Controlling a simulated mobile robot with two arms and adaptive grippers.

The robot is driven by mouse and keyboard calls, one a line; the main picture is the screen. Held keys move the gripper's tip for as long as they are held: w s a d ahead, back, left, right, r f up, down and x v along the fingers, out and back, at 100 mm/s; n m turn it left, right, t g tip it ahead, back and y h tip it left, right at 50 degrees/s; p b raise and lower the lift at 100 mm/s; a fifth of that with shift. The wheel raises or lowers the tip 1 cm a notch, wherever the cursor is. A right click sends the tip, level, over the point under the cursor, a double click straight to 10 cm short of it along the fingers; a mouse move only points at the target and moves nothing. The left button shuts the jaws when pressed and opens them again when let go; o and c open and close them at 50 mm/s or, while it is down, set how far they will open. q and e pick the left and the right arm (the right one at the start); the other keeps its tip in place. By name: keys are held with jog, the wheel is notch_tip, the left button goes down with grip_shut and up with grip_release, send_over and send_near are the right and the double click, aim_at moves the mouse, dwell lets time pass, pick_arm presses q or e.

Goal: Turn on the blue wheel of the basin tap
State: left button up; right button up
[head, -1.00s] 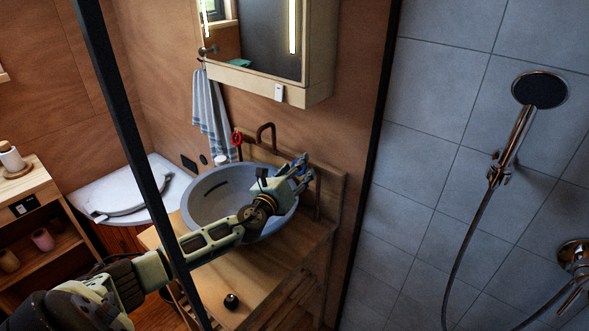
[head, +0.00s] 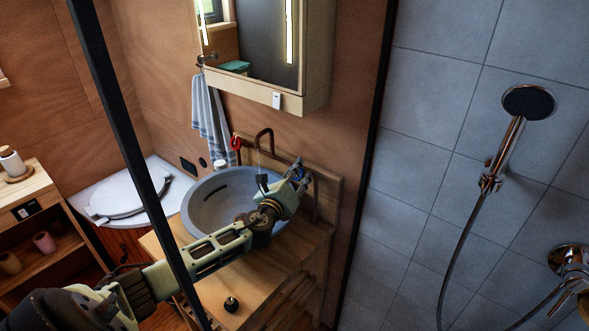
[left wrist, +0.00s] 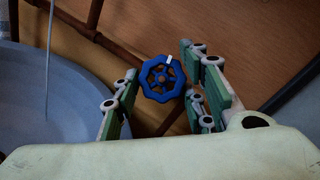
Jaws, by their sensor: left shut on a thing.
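The blue wheel (left wrist: 162,78) of the basin tap is an eight-sided handwheel with a white mark on its rim, now near the top. My left gripper (left wrist: 160,93) is shut on it, one finger on each side. In the head view my left gripper (head: 300,174) is at the right end of the tap, and it largely hides the blue wheel. The brown tap spout (head: 264,133) curves over the grey-blue basin (head: 207,202). A thin pale stream of water (left wrist: 49,62) falls into the basin. My right gripper is not in view.
The red wheel (head: 236,142) is at the tap's left end. The wooden counter (head: 262,280) carries a small dark bottle (head: 231,304). A mirror cabinet (head: 318,65) hangs above. A dark upright post (head: 120,130) stands in front of my left arm.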

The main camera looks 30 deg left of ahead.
pick_arm(q)
jog(key=n+p, duration=0.1)
jog(key=n, duration=0.1)
jog(key=n+g+y+p, duration=0.1)
jog(key=p, duration=0.1)
jog(key=shift+a+r+n, duration=0.15)
jog(key=shift+n, duration=0.25)
jog(key=shift+s+f+n+g+y+p, duration=0.1)
jog(key=shift+f+n+g+y+p, duration=0.1)
jog(key=shift+n+g+p, duration=0.3)
jog(key=shift+f+n+g+y+p, duration=0.1)
jog(key=shift+n+g+y+p, duration=0.1)
jog(key=shift+n+g+p, duration=0.3)
jog(key=shift+f, duration=0.1)
jog(key=o, duration=1)
